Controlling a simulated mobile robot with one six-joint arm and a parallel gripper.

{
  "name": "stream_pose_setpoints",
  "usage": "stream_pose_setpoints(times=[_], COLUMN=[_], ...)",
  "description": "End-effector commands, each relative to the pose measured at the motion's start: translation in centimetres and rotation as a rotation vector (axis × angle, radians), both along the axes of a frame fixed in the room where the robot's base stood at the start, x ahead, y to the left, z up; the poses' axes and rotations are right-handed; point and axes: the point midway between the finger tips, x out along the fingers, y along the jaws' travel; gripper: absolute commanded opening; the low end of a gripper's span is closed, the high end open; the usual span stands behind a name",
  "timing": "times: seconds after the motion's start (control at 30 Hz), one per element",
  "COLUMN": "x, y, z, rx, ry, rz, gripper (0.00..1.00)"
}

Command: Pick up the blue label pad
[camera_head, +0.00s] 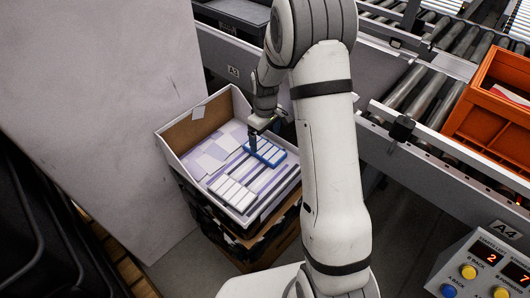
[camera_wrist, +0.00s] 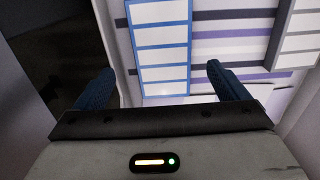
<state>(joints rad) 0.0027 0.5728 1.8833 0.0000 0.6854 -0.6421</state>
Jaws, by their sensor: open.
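The blue label pad (camera_head: 268,153) has blue edges and rows of white labels. It lies in an open carton (camera_head: 188,183), near the carton's right side. In the wrist view the blue pad (camera_wrist: 161,46) lies ahead of my gripper (camera_wrist: 159,70), between the lines of its two blue fingers. The fingers are wide apart with nothing between them. In the head view my gripper (camera_head: 253,142) reaches down over the pad's left end and hides part of it. I cannot tell whether a finger touches it.
A second label pad (camera_head: 232,193), pale grey, lies in the carton; it also shows in the wrist view (camera_wrist: 299,42). A roller conveyor with an orange bin (camera_head: 490,135) is to the right. A grey panel (camera_head: 90,110) stands left.

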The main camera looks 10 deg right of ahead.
Motion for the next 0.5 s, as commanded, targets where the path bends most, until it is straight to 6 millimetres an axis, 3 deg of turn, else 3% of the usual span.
stream_pose_setpoints(times=[0.3, 0.5], x=[-0.2, -0.2], y=[0.3, 0.2], z=[-4.4, -5.0], rx=[0.0, -0.001], ry=[0.002, 0.001], rz=[-0.001, -0.002], gripper=[0.94, 0.94])
